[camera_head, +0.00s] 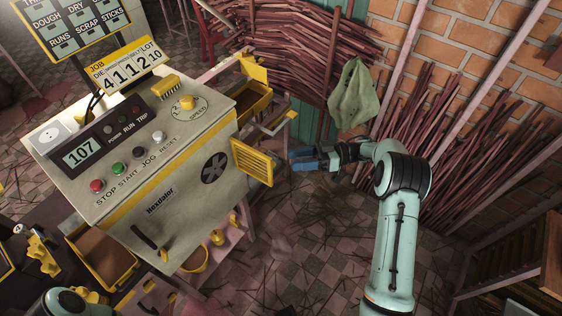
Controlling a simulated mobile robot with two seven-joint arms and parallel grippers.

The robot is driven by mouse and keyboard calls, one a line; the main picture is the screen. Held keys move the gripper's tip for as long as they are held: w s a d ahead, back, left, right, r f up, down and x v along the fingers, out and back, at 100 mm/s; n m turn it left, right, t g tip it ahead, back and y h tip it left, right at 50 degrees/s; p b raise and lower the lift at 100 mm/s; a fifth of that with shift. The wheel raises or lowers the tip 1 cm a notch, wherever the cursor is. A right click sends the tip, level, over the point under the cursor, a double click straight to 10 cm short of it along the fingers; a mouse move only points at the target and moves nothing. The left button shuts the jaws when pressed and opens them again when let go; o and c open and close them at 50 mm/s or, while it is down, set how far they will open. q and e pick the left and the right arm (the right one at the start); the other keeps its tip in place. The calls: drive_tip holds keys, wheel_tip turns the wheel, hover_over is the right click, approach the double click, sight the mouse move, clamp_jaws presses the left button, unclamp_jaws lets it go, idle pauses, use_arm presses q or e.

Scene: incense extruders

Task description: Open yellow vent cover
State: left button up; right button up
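The yellow vent cover (252,162) is a slatted panel at the right side of the cream Hexdalor machine (178,190). It stands out at an angle from the machine, and a dark round fan opening (214,168) shows on the machine face to its left. My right gripper (293,160), with blue fingers, is just right of the cover, pointing left at it. A small gap seems to lie between fingertips and cover. The fingers lie close together, and I cannot tell whether they are open. My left gripper is not clearly visible; only part of my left arm shows at the bottom left.
A yellow-rimmed drawer (252,102) and an angled bar (292,120) stick out above the cover. A green cloth (352,95) hangs by stick bundles along the brick wall (480,45). The tiled floor (300,235) below my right gripper is mostly open, with scattered sticks.

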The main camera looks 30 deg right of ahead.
use_arm(q)
drive_tip(key=shift+s+f, duration=0.15)
drive_tip(key=shift+f, duration=0.05)
use_arm(e)
drive_tip(key=v, duration=0.6)
drive_tip(key=shift+s, duration=0.3)
drive_tip(key=shift+f, duration=0.15)
